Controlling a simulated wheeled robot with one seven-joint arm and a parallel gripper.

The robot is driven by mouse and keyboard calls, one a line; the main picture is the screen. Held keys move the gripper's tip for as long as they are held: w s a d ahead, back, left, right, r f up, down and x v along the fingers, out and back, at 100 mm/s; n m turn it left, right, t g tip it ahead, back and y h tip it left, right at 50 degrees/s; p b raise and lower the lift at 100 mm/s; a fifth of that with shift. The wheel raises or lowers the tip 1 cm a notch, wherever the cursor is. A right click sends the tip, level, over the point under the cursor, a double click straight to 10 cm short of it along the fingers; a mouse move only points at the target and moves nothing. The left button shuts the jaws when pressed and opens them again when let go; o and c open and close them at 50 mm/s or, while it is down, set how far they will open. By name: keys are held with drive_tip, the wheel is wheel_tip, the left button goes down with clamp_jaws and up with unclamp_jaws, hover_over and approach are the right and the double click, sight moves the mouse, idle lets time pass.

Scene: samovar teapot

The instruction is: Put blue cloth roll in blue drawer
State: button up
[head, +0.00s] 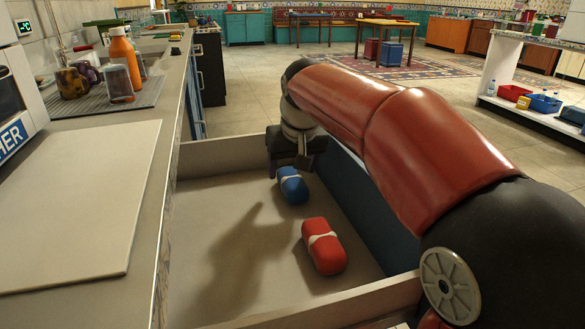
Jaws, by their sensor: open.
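The blue cloth roll (292,185), tied with a pale band, lies on the floor of the open drawer (225,157), towards its far right part. The drawer's side panel (360,200) is blue on the right. My gripper (293,168) is just above and behind the roll, pointing down inside the drawer. It is open, and the roll appears apart from it. The fingertips are dark and partly hard to make out.
A red cloth roll (324,246) with a pale band lies in the same drawer, nearer. My arm spans the drawer's right side. The drawer's left part is bare.

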drive_tip(key=p+v, duration=0.1)
drive_tip(key=v, duration=1)
drive_tip(key=shift+s+r+p, duration=0.2)
drive_tip(key=shift+p, duration=0.15)
drive_tip(key=shift+s+d, duration=0.1)
